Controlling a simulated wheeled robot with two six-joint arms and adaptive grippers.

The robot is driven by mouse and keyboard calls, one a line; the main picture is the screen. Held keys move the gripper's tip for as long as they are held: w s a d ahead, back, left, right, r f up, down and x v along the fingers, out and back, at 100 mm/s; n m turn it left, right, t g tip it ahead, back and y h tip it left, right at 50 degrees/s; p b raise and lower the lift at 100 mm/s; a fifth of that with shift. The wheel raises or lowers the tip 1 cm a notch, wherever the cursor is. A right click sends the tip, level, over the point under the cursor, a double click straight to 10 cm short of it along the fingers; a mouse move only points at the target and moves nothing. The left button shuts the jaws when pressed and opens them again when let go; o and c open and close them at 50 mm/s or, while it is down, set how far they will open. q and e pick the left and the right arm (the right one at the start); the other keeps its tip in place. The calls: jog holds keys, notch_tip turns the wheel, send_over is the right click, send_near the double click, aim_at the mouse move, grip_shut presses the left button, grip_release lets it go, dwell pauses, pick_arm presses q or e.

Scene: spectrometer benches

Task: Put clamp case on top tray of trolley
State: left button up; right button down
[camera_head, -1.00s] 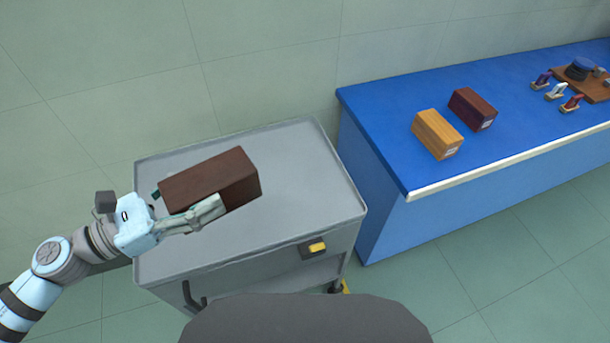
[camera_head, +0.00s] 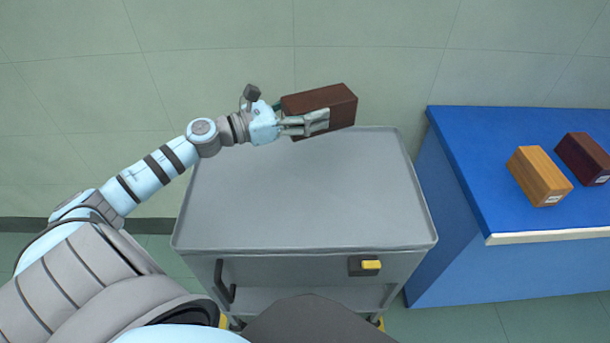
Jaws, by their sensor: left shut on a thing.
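A dark brown box-shaped case (camera_head: 338,103), which I take to be the clamp case, is in my left gripper (camera_head: 308,123). The gripper is shut on it, with one finger along its near side; the other finger is mostly hidden behind the case. In the picture the case overlaps the far edge of the trolley's grey top tray (camera_head: 310,195). I cannot tell whether it touches the tray. The visible top tray is otherwise bare. My right gripper is not in view.
A blue bench (camera_head: 470,180) stands right of the trolley, with a narrow gap between. On it are an orange-yellow wooden case (camera_head: 538,177) and a dark red case (camera_head: 586,158). The trolley front has a black handle (camera_head: 224,282) and a yellow latch (camera_head: 371,265).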

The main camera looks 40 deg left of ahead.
pick_arm(q)
notch_tip(320, 180, down, 19)
jog(key=b, duration=0.4)
jog(key=shift+d+b, duration=0.1)
jog(key=shift+b, duration=0.25)
jog(key=shift+f, duration=0.2)
jog(key=o, duration=1.7)
jog(key=shift+r, duration=0.15)
jog(key=v, duration=0.7)
jog(key=shift+s, duration=0.35)
jog(key=shift+w, duration=0.1)
